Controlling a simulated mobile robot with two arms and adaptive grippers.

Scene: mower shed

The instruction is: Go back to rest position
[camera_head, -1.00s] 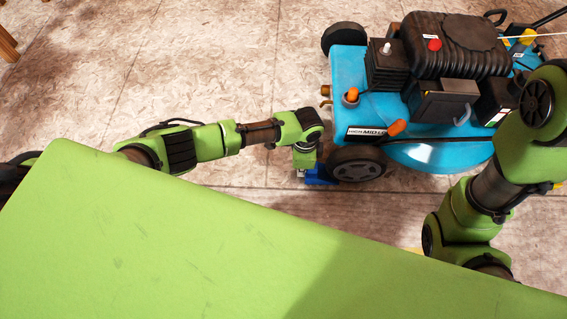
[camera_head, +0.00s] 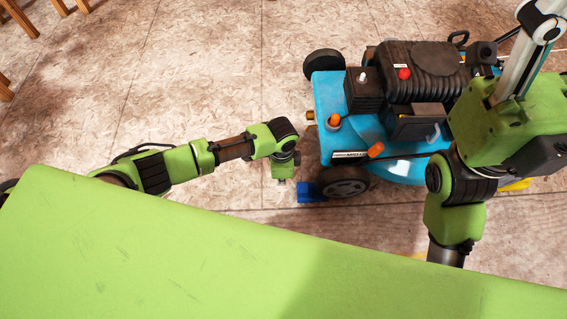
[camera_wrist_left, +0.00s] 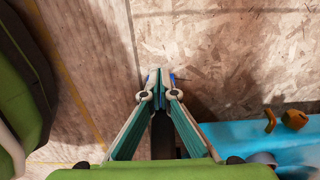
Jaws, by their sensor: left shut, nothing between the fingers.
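My left gripper (camera_head: 284,176) is at the end of the green left arm, low beside the mower's near-left wheel; its fingers are mostly hidden in the head view. In the left wrist view its fingers (camera_wrist_left: 160,78) are together and empty. A blue block (camera_head: 311,192) lies on the floor against the wheel, just right of this gripper and apart from it. My right arm is raised at the right of the head view, in front of part of the mower. What seems to be its gripper runs past the top edge, so its fingertips are cut off.
A blue lawn mower (camera_head: 330,97) with a black engine stands on the floor at centre right. A green surface (camera_head: 130,245) fills the bottom of the head view. Wooden legs (camera_head: 22,20) show at top left. The floor left of the mower is clear.

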